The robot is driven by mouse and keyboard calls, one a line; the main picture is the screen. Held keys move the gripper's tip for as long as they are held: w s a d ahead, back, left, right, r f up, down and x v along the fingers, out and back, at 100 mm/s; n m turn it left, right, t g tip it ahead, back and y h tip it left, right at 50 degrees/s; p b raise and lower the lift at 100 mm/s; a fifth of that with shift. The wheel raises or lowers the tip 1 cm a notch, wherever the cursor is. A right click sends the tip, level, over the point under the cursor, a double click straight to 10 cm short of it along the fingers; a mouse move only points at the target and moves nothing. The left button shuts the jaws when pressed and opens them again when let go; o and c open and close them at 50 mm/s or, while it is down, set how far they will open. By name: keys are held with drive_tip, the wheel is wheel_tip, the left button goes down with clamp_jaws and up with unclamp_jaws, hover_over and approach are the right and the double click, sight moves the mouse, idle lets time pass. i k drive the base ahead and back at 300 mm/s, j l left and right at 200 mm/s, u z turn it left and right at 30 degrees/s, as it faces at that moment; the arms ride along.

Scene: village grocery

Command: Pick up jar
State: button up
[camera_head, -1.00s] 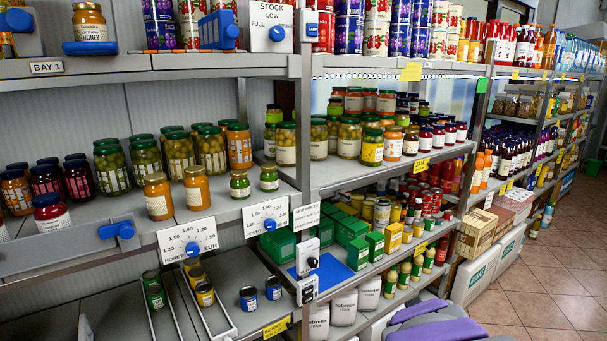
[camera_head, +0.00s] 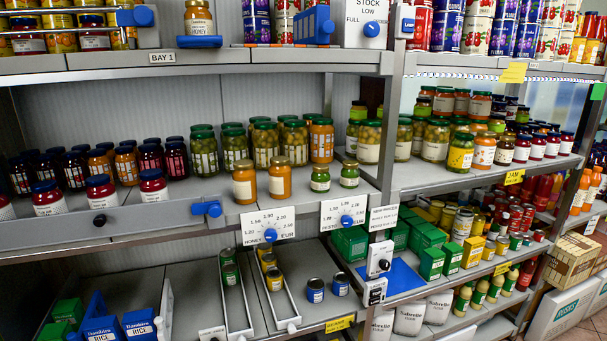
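Many jars stand on the shelves, and I cannot tell which one the task means. On the middle shelf, two orange honey-coloured jars, one at the left (camera_head: 245,182) and one at the right (camera_head: 280,177), stand upright near the front edge. Two small green jars, one at the left (camera_head: 320,178) and one at the right (camera_head: 350,174), stand to their right. Dark red jars with blue lids, such as the rightmost front one (camera_head: 153,187), stand at the left. A single honey jar (camera_head: 199,19) stands on a blue-fronted base on the upper shelf. My gripper is not in view.
Price dials for honey (camera_head: 268,226) and pesto (camera_head: 344,212) hang at the middle shelf's front edge, with a blue slider (camera_head: 207,208) beside them. Below are narrow can lanes (camera_head: 273,285) and blue rice boxes (camera_head: 139,323). Bare shelf surface lies left of the orange jars.

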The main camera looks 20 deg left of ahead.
sight(245, 185)
drive_tip(key=i, duration=0.5)
drive_tip(key=i+u, duration=0.2)
drive_tip(key=u, duration=0.15)
drive_tip(key=i+l+u, duration=0.15)
drive_tip(key=u, duration=0.2)
drive_tip(key=i+l+u, duration=0.15)
drive_tip(key=u, duration=0.2)
